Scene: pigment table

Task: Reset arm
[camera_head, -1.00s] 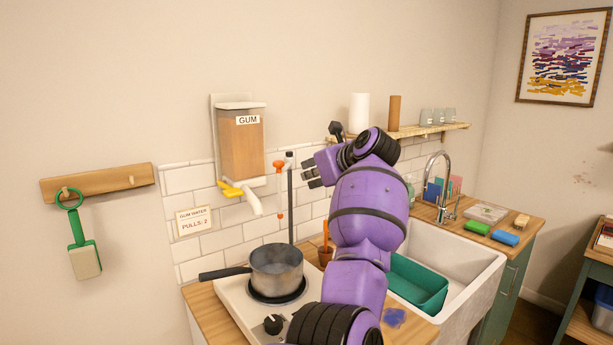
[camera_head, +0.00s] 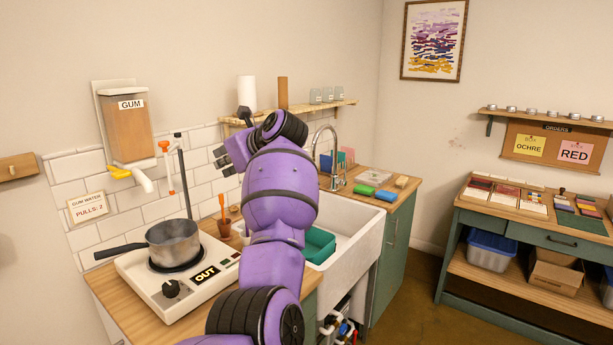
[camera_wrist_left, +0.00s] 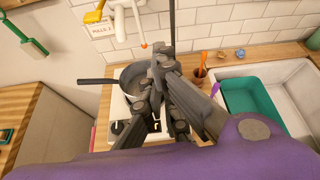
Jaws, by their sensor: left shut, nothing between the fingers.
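My left arm rises purple through the middle of the head view. Its gripper (camera_head: 221,160) is held up in front of the tiled wall, right of the gum dispenser (camera_head: 128,130). In the left wrist view the gripper's dark fingers (camera_wrist_left: 172,105) are shut with nothing between them, seen over the pot and hotplate. The grey pot (camera_head: 174,243) sits on the white hotplate (camera_head: 200,292), apart from the gripper. My right gripper shows in neither view.
The sink (camera_head: 357,231) with a teal tub (camera_head: 320,246) lies right of my arm. A shelf (camera_head: 345,102) with glasses and rolls runs behind. A teal workbench (camera_head: 520,226) stands at the right, with bare floor (camera_head: 410,290) before it. A green scraper (camera_wrist_left: 33,45) hangs at left.

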